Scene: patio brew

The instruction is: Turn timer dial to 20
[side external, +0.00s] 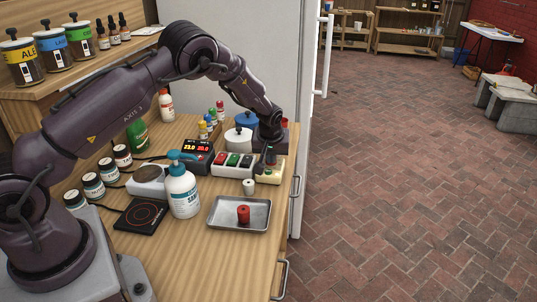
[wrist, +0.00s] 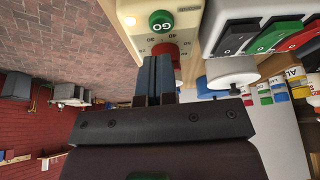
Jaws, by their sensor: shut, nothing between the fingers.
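The timer is a cream box (side external: 268,177) at the right edge of the bench, beside the switch block. In the wrist view its cream face (wrist: 130,10) shows a green GO button (wrist: 161,20), small printed numbers and a red dial (wrist: 183,48). The dial is partly hidden behind my fingers, so its pointer and setting cannot be read. My gripper (wrist: 158,72) is shut and empty, with its fingertips at the dial. Whether they touch it I cannot tell. In the side view my gripper (side external: 269,156) points down over the timer.
The switch block (side external: 234,164) with coloured rockers stands just left of the timer. A metal tray (side external: 222,214) holding a red cylinder (side external: 243,214), a small white cylinder (side external: 249,187) and a pump bottle (side external: 183,195) are nearby. Lidded pots (side external: 238,140) stand behind.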

